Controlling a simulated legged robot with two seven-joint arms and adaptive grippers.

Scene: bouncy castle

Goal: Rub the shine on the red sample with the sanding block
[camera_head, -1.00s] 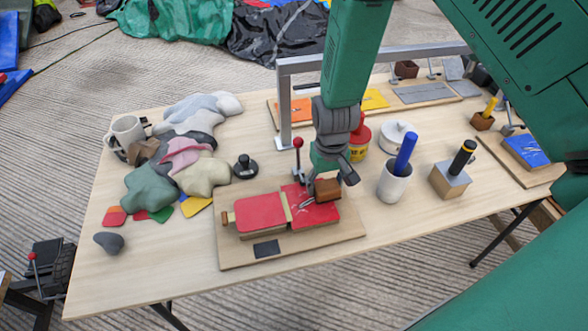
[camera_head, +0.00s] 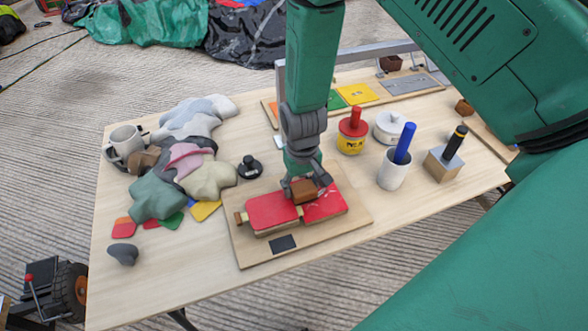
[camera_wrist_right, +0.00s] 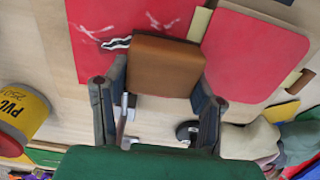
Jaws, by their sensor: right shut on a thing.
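The red sample shows as two red panels on a wooden board (camera_head: 250,245), with a pale strip between them. The left panel (camera_head: 270,213) looks plain; it is at the right in the wrist view (camera_wrist_right: 255,50). The right panel (camera_head: 328,207) has whitish streaks, also seen in the wrist view (camera_wrist_right: 120,30). My right gripper (camera_head: 306,187) is shut on the brown sanding block (camera_wrist_right: 165,65). It holds the block over the back edge of the right panel, near the strip. I cannot tell whether the block touches the panel. My left gripper is out of view.
A red-and-yellow PVC tin (camera_head: 352,135), a white cup with a blue stick (camera_head: 393,170) and a block with a black-handled tool (camera_head: 446,165) stand to the right. Draped cloths (camera_head: 180,175) and a black knob (camera_head: 249,167) lie to the left. The table's front is mostly clear.

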